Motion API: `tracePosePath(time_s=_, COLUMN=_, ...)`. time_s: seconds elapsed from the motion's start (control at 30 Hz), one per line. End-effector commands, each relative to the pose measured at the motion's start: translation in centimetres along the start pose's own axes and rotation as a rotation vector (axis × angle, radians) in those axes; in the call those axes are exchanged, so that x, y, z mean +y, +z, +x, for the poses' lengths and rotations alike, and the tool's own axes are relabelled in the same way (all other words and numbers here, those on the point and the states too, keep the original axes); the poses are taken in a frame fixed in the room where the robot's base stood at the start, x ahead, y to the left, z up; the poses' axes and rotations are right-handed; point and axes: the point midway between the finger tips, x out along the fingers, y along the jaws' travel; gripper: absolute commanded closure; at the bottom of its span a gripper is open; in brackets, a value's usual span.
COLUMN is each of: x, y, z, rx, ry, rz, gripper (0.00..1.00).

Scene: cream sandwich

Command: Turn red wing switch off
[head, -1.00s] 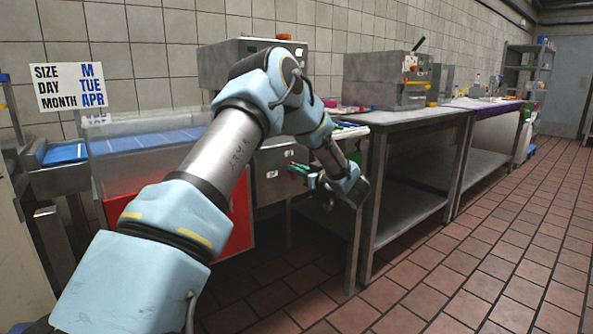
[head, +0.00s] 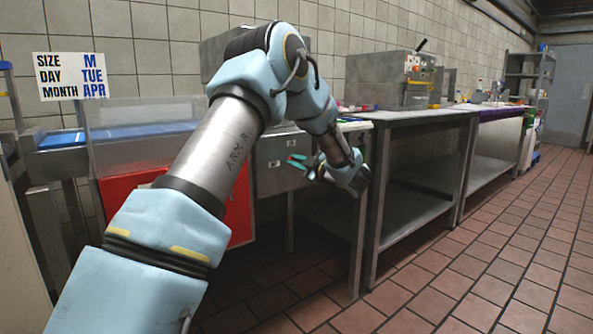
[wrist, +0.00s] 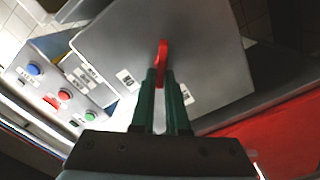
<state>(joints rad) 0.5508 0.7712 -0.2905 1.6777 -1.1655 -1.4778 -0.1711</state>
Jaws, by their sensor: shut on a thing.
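The red wing switch (wrist: 162,54) is on a grey metal panel (wrist: 205,50) in the wrist view. My gripper (wrist: 160,76) has its two green fingers closed around the switch's near end, and the red far end sticks out past the tips. One label (wrist: 127,80) on the panel lies left of the fingers and reads ON upside down. A second label (wrist: 187,94) lies to the right, partly hidden by a finger. In the head view, my gripper (head: 297,162) is at the front of a grey box (head: 276,161). I cannot tell which label the switch points to.
A button panel (wrist: 62,95) with blue, red and green buttons is at the left in the wrist view. A red panel (head: 130,190) stands below the conveyor (head: 150,130). A metal table (head: 425,117) with a machine (head: 390,80) is to the right. The tiled floor is clear.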

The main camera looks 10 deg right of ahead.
Motion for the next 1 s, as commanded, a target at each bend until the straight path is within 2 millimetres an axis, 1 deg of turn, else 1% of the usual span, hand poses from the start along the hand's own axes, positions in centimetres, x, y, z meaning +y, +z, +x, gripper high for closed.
tracePosePath(time_s=0.03, x=-0.61, y=0.45, z=-0.07, rx=-0.002, ry=0.000, rz=-0.043, gripper=1.00)
tracePosePath(time_s=0.5, x=-1.14, y=0.64, z=-0.11, rx=-0.004, ry=0.000, rz=-0.458, gripper=1.00)
tracePosePath(time_s=0.73, x=-1.20, y=0.66, z=-0.13, rx=-0.004, ry=-0.002, rz=-0.592, gripper=1.00)
tracePosePath(time_s=1.0, x=-1.13, y=0.64, z=-0.13, rx=-0.005, ry=-0.002, rz=-0.668, gripper=1.00)
